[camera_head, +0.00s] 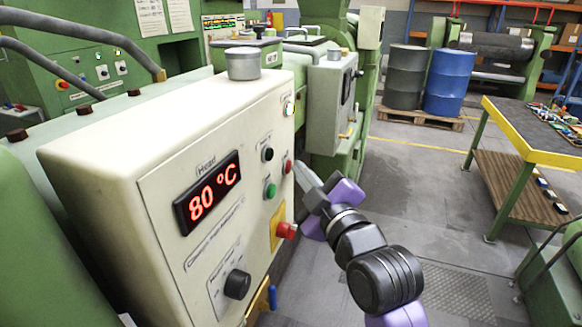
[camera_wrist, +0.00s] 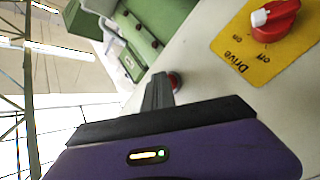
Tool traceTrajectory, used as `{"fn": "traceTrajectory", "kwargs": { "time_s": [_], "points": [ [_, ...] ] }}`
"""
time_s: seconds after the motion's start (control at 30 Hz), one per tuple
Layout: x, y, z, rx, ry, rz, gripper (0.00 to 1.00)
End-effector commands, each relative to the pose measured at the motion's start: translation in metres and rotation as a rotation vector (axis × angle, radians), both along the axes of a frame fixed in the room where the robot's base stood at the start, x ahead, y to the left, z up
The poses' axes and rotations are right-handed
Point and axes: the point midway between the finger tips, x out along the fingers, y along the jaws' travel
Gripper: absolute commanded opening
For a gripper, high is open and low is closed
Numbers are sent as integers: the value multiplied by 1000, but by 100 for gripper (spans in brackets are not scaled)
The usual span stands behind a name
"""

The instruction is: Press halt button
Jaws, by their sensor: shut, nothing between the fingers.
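A pale control box carries a red button (camera_head: 288,167) on its front panel, which I take to be the halt button; its label is not readable. The red button also shows in the wrist view (camera_wrist: 175,82), just past my fingertips and partly hidden by them. My gripper (camera_head: 301,170) is shut and empty, with its tips right beside the red button. I cannot tell whether they touch it.
A black button (camera_head: 267,154) and a green button (camera_head: 270,190) sit left of the red one. A red rotary switch (camera_head: 286,231) on a yellow Drive plate (camera_wrist: 240,62) sits below. The display (camera_head: 207,193) reads 80 °C. Open floor lies to the right.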

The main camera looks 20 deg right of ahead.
Motion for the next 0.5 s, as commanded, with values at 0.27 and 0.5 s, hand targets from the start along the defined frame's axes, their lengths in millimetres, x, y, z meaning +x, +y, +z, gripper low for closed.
{"fn": "traceTrajectory", "kwargs": {
  "time_s": [0.27, 0.5],
  "points": [
    [-4, -6, 0, 0, -1, -1, 0],
    [-10, -12, 0, 0, 0, 0, 0]
  ]
}}
